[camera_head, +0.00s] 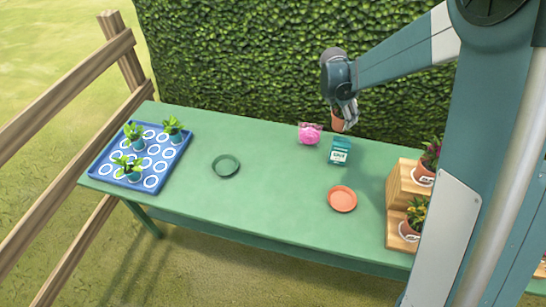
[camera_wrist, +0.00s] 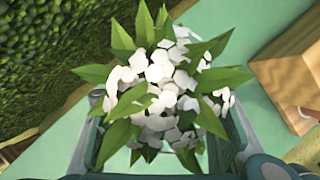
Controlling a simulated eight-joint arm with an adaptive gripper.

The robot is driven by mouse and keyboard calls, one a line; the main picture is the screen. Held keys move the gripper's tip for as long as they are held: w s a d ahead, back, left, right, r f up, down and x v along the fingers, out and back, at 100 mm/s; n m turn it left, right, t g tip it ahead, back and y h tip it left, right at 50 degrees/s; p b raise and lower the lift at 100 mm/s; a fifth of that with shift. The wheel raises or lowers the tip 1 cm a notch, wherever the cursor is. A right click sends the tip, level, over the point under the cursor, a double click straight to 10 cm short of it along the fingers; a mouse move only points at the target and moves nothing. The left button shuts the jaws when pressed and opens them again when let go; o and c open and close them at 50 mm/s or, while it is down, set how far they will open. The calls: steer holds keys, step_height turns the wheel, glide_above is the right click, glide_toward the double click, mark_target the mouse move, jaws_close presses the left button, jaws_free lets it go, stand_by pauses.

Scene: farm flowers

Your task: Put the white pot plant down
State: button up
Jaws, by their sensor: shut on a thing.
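The white pot plant (camera_wrist: 165,85) fills the middle of the wrist view, with white blossoms and pointed green leaves. My gripper (camera_wrist: 165,150) is shut on it, one finger on each side below the leaves. In the head view my gripper (camera_head: 345,113) is over the back part of the green table (camera_head: 270,200), near the hedge. A piece of the brown pot (camera_head: 337,122) shows under the fingers there. The pot seems held above the table. The flowers are hidden in the head view by my gripper.
A pink bag (camera_head: 310,133) and a teal packet (camera_head: 340,151) stand close to my gripper. A green saucer (camera_head: 226,166) and an orange saucer (camera_head: 342,199) lie on the table. A blue tray (camera_head: 104,167) with three plants is left, a wooden stepped stand (camera_head: 394,194) right. The table's centre is clear.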

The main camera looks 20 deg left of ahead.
steer(key=s+a+f+n+b, duration=0.1)
steer(key=s+a, duration=0.2)
steer(key=a, duration=0.5)
steer(key=s+a+f+n+b, duration=0.1)
steer(key=s+a, duration=0.2)
steer(key=a, duration=0.6)
steer(key=s+a+f+n+y+b, duration=0.1)
steer(key=s+a, duration=0.3)
steer(key=a, duration=0.5)
steer(key=shift+f+t, duration=0.4)
steer(key=shift+f, duration=0.2)
steer(key=shift+s, duration=0.1)
steer(key=shift+f, duration=0.1)
step_height(320, 180, down, 6)
steer(key=b, duration=0.1)
steer(key=shift+f, duration=0.1)
steer(key=shift+f+b, duration=0.45)
steer(key=shift+f, duration=1.4)
steer(key=shift+f, duration=0.15)
steer(key=o, duration=1.1)
